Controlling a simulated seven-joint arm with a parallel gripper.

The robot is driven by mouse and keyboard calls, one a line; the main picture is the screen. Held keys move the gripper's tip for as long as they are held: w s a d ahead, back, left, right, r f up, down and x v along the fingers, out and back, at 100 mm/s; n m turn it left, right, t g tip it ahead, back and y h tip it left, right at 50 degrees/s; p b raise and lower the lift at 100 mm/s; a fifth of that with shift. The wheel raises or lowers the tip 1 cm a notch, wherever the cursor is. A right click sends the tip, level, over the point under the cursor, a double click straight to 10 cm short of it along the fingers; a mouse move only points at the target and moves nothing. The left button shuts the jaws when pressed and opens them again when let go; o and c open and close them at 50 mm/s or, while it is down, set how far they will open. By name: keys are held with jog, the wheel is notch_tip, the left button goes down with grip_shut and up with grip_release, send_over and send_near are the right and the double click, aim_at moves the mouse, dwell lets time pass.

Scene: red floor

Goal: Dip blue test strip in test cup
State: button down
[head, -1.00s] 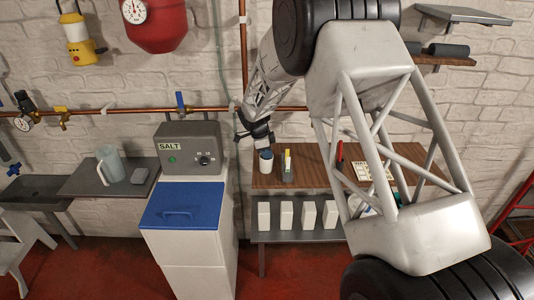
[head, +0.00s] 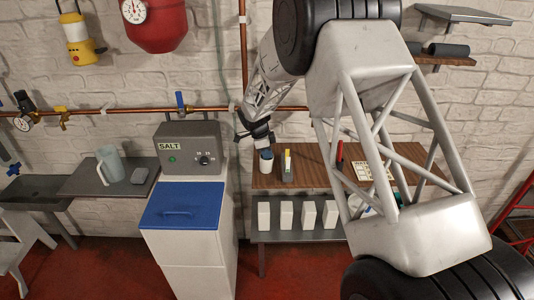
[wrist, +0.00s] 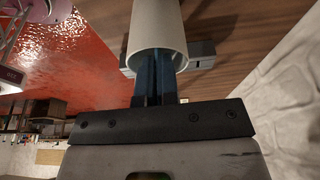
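The white test cup (head: 266,167) stands upright at the left end of the wooden shelf in the head view. In the wrist view the cup (wrist: 157,28) has its open mouth facing my gripper. My gripper (head: 265,149) is right above the cup. In the wrist view its dark fingers (wrist: 156,88) are close together and point into the mouth. A blue piece, which looks like the blue test strip (wrist: 153,75), is between the fingers and reaches into the mouth. Its far end is hidden inside the cup.
A grey holder (head: 287,172) with yellow and white strips stands just right of the cup. The salt machine (head: 187,150) with its blue lid is to the left. White containers (head: 286,214) line the lower shelf. A copper pipe (head: 243,50) runs up the wall behind.

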jog(key=shift+r, duration=4.9)
jog(key=shift+d, duration=0.1)
jog(key=w+d+r+n+t+y, duration=0.1)
jog(key=d+r+n, duration=0.4)
jog(key=d+n, duration=0.3)
jog(key=w+d+r+n+t+y, duration=0.1)
jog(key=d+r+n+t+y, duration=0.1)
jog(key=d+r+n, duration=0.4)
jog(key=shift+w+d+r+n, duration=0.15)
jog(key=shift+d+r+n, duration=0.1)
jog(key=shift+d+n, duration=1.45)
jog(key=shift+a+n, duration=0.3)
jog(key=shift+a, duration=0.05)
